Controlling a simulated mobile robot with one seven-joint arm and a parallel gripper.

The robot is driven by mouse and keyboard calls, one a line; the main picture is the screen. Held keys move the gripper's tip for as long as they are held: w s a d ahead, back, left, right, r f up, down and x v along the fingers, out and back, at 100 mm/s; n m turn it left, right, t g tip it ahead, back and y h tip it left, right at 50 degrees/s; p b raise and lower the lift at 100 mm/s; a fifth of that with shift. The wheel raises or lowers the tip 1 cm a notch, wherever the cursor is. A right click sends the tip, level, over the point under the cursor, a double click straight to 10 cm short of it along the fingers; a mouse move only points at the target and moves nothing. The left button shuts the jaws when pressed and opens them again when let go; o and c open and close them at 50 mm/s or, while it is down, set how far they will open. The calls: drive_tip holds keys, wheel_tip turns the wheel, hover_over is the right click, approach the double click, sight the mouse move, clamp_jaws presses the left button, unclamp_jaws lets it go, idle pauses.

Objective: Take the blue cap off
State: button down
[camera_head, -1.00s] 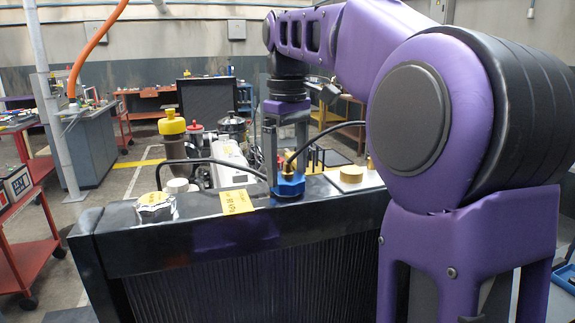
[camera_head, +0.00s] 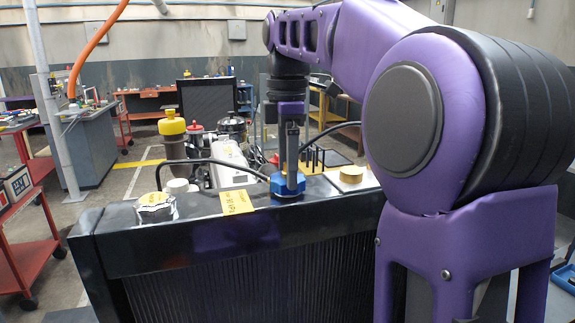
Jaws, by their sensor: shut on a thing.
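The blue cap (camera_head: 287,186) sits on the top of the black radiator (camera_head: 150,253), right of the middle of its upper edge. My gripper (camera_head: 288,180) points straight down over it and is shut on it. One grey finger shows in front and covers part of the cap. The other finger is mostly hidden behind. The cap looks seated at the level of the radiator top; whether it is loose I cannot tell.
A tan round cap (camera_head: 351,174) stands close on the right. A black hose (camera_head: 205,161) arches behind. My arm fills the right side.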

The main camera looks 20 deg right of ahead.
drive_tip(key=shift+f+n, duration=0.1)
drive_tip(key=shift+n, duration=0.5)
unclamp_jaws()
drive_tip(key=m, duration=1.2)
